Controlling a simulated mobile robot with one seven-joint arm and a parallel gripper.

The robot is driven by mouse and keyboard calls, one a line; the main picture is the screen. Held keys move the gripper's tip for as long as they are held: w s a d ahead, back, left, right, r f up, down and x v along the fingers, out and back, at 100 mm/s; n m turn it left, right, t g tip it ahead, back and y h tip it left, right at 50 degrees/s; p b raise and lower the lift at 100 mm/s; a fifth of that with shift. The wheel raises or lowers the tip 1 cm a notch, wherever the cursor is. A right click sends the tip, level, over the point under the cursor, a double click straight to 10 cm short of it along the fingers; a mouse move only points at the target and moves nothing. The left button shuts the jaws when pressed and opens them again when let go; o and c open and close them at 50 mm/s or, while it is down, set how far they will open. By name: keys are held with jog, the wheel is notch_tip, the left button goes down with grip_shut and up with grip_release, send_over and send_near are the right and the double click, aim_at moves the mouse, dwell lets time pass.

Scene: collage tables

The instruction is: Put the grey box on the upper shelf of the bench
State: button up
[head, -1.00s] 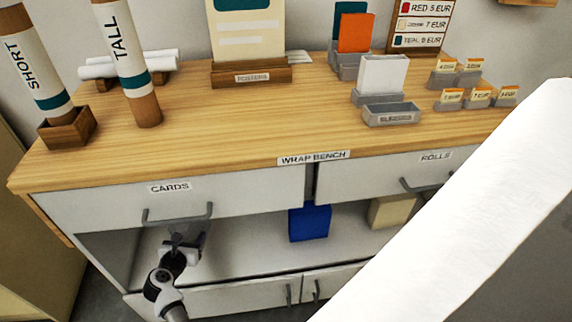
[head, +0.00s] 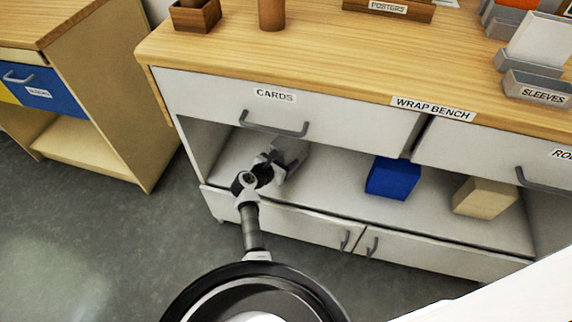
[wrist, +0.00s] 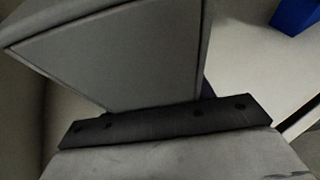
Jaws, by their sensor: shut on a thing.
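The grey box (head: 292,150) is in my gripper (head: 276,160), under the CARDS drawer at the left part of the bench's open shelf (head: 330,187). In the wrist view the grey box (wrist: 120,55) fills the upper left, close against the dark finger edge of my gripper (wrist: 165,122). My gripper is shut on the box. In the head view the box is small and partly hidden by the gripper. I cannot tell whether its underside touches the shelf.
A blue box (head: 393,178) and a beige box (head: 484,197) stand farther right on the shelf. The CARDS drawer handle (head: 273,127) sticks out just above my gripper. Shut doors (head: 290,225) are below. Another cabinet (head: 95,110) stands left, with open floor between.

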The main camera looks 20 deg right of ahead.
jog(key=shift+f, duration=1.4)
jog(key=shift+f+b, duration=0.1)
jog(key=shift+b, duration=0.2)
jog(key=o, duration=1.1)
jog(key=shift+f, duration=0.1)
jog(key=shift+c, duration=0.2)
jog(key=shift+r, duration=0.25)
jog(key=p+v, duration=0.7)
jog(key=v, duration=0.5)
jog(key=shift+f, duration=0.1)
